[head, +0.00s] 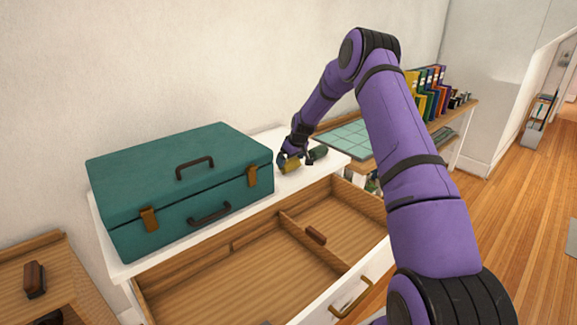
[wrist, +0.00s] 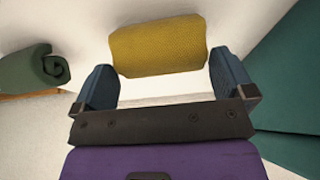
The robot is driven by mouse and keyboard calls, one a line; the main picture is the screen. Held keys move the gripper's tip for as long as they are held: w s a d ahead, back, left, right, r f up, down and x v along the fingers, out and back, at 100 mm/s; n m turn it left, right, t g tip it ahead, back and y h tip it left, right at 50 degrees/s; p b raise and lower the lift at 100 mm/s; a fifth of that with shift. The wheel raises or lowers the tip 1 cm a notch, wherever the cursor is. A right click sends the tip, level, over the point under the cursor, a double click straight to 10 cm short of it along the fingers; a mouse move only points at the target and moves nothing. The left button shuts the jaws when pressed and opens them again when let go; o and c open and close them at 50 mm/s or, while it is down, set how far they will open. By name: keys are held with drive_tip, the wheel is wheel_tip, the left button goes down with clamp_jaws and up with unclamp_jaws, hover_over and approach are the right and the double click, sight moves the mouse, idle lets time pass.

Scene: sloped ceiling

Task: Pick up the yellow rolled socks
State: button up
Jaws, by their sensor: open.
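The yellow rolled socks (head: 291,166) lie on the white dresser top (head: 312,184), just right of the teal suitcase. In the wrist view the yellow rolled socks (wrist: 158,46) sit at the far end of the gap between my fingertips, with white surface showing around them. My gripper (wrist: 164,82) is open, its two blue fingers apart on either side of the near edge of the roll. In the head view my gripper (head: 291,157) is right at the socks and partly hides them. I cannot tell whether a finger touches them.
A dark green roll (head: 318,153) lies close to the right of the yellow socks; it also shows in the wrist view (wrist: 38,68). The teal suitcase (head: 180,185) stands at left. An open wooden drawer (head: 255,268) juts out below. A desk with binders (head: 425,95) is at right.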

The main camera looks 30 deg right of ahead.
sight(288, 163)
drive_tip(key=x, duration=0.3)
drive_tip(key=shift+f, duration=0.1)
drive_tip(key=c, duration=0.6)
